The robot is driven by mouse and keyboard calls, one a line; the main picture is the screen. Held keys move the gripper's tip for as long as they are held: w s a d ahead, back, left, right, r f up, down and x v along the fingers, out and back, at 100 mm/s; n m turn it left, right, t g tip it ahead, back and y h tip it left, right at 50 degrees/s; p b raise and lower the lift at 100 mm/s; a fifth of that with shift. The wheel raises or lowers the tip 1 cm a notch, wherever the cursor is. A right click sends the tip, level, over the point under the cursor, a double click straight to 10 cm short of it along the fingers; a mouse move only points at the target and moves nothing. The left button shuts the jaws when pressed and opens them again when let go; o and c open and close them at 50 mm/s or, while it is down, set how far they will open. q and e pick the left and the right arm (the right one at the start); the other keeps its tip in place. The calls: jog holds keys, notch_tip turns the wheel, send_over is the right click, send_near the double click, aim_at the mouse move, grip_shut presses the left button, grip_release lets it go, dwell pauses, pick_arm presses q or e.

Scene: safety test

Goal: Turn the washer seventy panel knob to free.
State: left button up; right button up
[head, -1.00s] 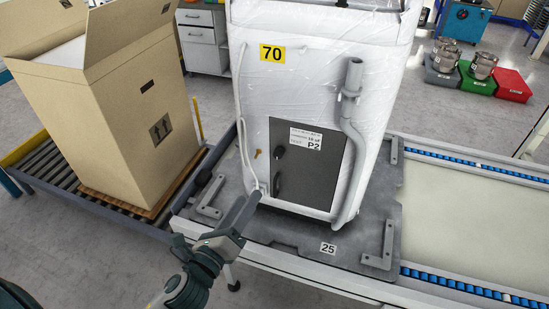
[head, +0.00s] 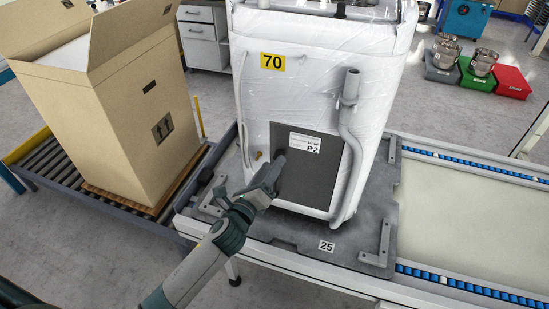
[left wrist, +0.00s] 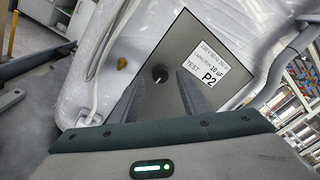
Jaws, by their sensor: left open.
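The washer (head: 315,90) stands upright on the conveyor with a yellow 70 label (head: 272,62). A dark grey panel (head: 312,178) marked P2 is on its lower face; it also shows in the left wrist view (left wrist: 185,50). The small dark round knob (left wrist: 160,73) sits at the panel's left part. My left gripper (head: 277,163) is in front of the panel at the knob. In the left wrist view its two fingers (left wrist: 159,82) are apart, with the knob showing between and just beyond their tips. Contact cannot be told. My right gripper is not in view.
A brass-coloured fitting (left wrist: 121,63) is left of the panel. A grey hose (head: 350,130) runs down the washer's right side. The washer stands on a grey pallet (head: 290,235) marked 25. A large open carton (head: 120,130) stands at left on rollers. The belt (head: 470,215) at right is clear.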

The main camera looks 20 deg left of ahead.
pick_arm(q)
jog(key=shift+w+d, duration=0.15)
jog(key=shift+w, duration=1.25)
grip_shut()
jog(key=shift+n, duration=0.5)
jog(key=n, duration=0.9)
jog(key=n+t+y+b, duration=0.1)
jog(key=n, duration=0.7)
jog(key=shift+d+f+n+y, duration=0.2)
jog(key=shift+n+y, duration=0.1)
jog(key=shift+n, duration=0.1)
